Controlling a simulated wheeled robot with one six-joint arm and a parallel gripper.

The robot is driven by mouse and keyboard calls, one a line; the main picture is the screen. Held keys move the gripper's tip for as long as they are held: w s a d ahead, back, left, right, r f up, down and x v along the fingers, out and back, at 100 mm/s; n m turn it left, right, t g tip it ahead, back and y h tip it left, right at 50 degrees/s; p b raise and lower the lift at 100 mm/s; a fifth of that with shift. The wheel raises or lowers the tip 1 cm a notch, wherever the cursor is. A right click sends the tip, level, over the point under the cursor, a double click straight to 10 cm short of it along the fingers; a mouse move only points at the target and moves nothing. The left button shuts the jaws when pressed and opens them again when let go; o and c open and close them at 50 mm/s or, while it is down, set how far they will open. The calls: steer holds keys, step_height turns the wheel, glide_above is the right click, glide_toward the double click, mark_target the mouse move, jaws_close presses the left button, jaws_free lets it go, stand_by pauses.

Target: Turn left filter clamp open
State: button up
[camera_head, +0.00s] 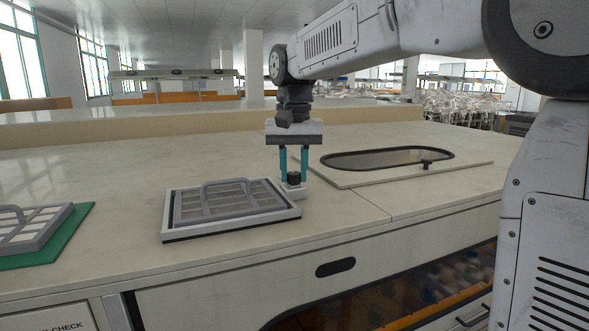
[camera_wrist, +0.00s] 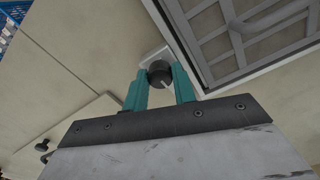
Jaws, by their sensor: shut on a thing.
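My gripper (camera_head: 293,164) points down over the bench at the right side of the framed filter. In the wrist view, my gripper (camera_wrist: 160,82) has its two teal fingers on either side of a black round clamp knob (camera_wrist: 160,73) and is shut on it. The knob (camera_head: 293,178) sits on a small pale block beside the filter frame. A light line shows on the knob's face. The grey filter (camera_head: 228,200) with a raised handle lies in a white frame (camera_head: 183,236). The filter grid (camera_wrist: 265,30) also shows at the upper right of the wrist view.
A second grey filter (camera_head: 32,228) lies on a green mat (camera_head: 62,250) at the far left. Bare bench top (camera_head: 120,180) lies behind the filter.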

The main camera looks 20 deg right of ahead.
mark_target(294, 173)
steer(key=shift+m, duration=0.7)
steer(key=o, duration=1)
step_height(294, 173, up, 8)
steer(key=shift+f, duration=0.1)
steer(key=s+d+f+n, duration=0.1)
steer(key=s+f, duration=0.5)
steer(key=s, duration=0.4)
steer(key=s+d+f+n+t, duration=0.1)
steer(key=s+f+n, duration=0.1)
steer(key=s+f, duration=0.5)
steer(key=s+d+f+n, duration=0.1)
steer(key=s+f+n, duration=0.1)
steer(key=s+f, duration=0.5)
steer(key=shift+s+f, duration=0.15)
steer(key=shift+s, duration=1.3)
steer(key=shift+s+f, duration=0.1)
steer(key=shift+s, duration=1.35)
